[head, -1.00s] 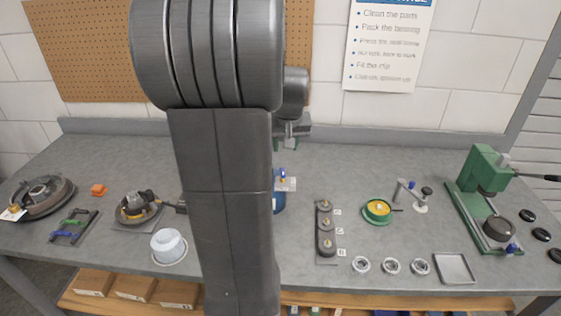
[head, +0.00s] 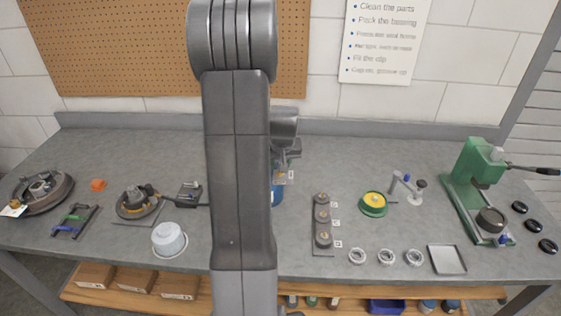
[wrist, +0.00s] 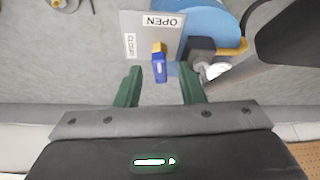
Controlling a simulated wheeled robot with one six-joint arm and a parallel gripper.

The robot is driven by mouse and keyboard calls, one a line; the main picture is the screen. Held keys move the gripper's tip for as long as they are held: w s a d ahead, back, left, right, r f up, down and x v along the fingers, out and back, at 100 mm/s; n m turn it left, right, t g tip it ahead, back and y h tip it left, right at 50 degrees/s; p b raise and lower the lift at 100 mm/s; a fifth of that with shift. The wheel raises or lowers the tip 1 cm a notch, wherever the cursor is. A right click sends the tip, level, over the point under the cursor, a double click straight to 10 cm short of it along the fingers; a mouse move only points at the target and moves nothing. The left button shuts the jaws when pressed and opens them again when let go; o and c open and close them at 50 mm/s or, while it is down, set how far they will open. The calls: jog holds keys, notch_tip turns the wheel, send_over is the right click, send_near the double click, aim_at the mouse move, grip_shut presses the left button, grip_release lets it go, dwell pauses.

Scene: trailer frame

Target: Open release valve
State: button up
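The release valve shows in the wrist view as a small blue lever (wrist: 160,72) with a brass-coloured end. It lies over a grey plate (wrist: 140,24) marked OPEN at the top and a sideways label, apparently CLOSED, at the left. The lever points down the picture, towards my gripper. My gripper (wrist: 161,84) is open, its two green fingers apart on either side of the lever's lower end; whether they touch it I cannot tell. The blue tank (wrist: 205,20) is beside the plate. In the head view my arm hides most of the tank (head: 276,196), and the lever is unclear.
A dark fitting with a yellow-brown part (wrist: 228,48) sits right of the lever. A white tub (head: 169,238) is to the left. The back bench strip is clear.

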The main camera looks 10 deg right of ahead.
grip_shut()
jog(key=shift+f, duration=0.1)
jog(key=shift+b, duration=0.35)
jog(key=shift+f+m+h+b, duration=0.1)
jog(key=shift+m+h+b, duration=0.2)
jog(key=shift+m+b, duration=0.25)
jog(key=shift+a+m+b, duration=0.1)
jog(key=shift+m+b, duration=0.2)
jog(key=shift+m, duration=0.05)
grip_release()
